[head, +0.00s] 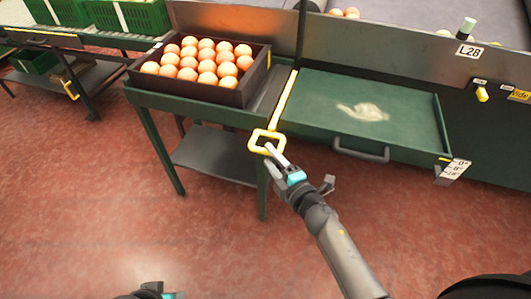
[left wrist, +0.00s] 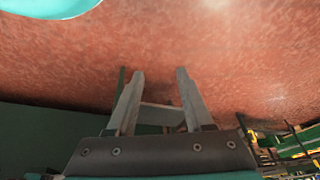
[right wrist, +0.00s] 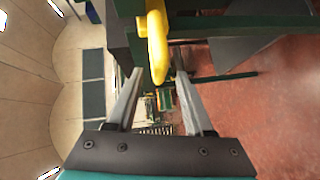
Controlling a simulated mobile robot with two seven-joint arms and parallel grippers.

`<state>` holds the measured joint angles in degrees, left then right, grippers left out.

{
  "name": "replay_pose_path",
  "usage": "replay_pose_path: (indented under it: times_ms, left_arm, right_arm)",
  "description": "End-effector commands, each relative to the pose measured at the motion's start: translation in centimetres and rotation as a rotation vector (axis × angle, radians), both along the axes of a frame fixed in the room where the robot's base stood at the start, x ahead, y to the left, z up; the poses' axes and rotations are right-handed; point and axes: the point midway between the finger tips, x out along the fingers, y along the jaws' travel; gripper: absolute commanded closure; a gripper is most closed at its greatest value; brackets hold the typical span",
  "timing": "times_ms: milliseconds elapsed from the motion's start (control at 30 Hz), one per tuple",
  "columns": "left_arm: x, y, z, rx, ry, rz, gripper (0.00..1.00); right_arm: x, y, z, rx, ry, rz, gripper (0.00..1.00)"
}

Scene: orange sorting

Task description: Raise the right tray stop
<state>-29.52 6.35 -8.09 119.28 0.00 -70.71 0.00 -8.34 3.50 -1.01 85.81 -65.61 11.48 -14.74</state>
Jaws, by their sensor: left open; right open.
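A yellow loop handle (head: 257,148) stands at the front edge of the green bench, at the end of a yellow strip (head: 286,95). I cannot tell for sure whether this is the tray stop. My right gripper (head: 272,149) is open at the loop. In the right wrist view, the yellow handle (right wrist: 157,45) lies between and just beyond the open fingertips (right wrist: 159,74); contact is unclear. My left gripper (left wrist: 158,76) is open and empty over the red floor; only a bit of it shows at the bottom of the head view.
A dark tray of oranges (head: 190,92) sits on the bench left of the strip. A green drawer-like tray (head: 410,125) with a pale smear and a grey handle (head: 361,150) is on the right. Green crates (head: 130,17) stand at the back left. The red floor in front is clear.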

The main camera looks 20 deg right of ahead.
Motion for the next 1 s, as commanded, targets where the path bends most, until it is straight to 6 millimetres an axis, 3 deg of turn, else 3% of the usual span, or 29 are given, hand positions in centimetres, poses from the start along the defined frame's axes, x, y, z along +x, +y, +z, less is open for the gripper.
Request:
replay_pose_path:
  times_ms: [233, 667, 1000]
  left_arm:
    - [0.3, 0.0, 1.5, -0.003, -0.024, 0.001, 0.48]
    - [0.4, 0.0, 2.1, -0.004, -0.031, 0.001, 0.48]
    - [0.4, -0.1, 2.1, -0.004, -0.032, 0.001, 0.48]
  right_arm:
    - [2.8, 0.5, -0.5, 0.001, -0.001, -0.001, 0.48]
    - [3.4, 0.7, -0.5, 0.001, 0.0, 0.0, 0.48]
    - [3.4, 0.7, -0.5, 0.001, 0.0, 0.0, 0.85]
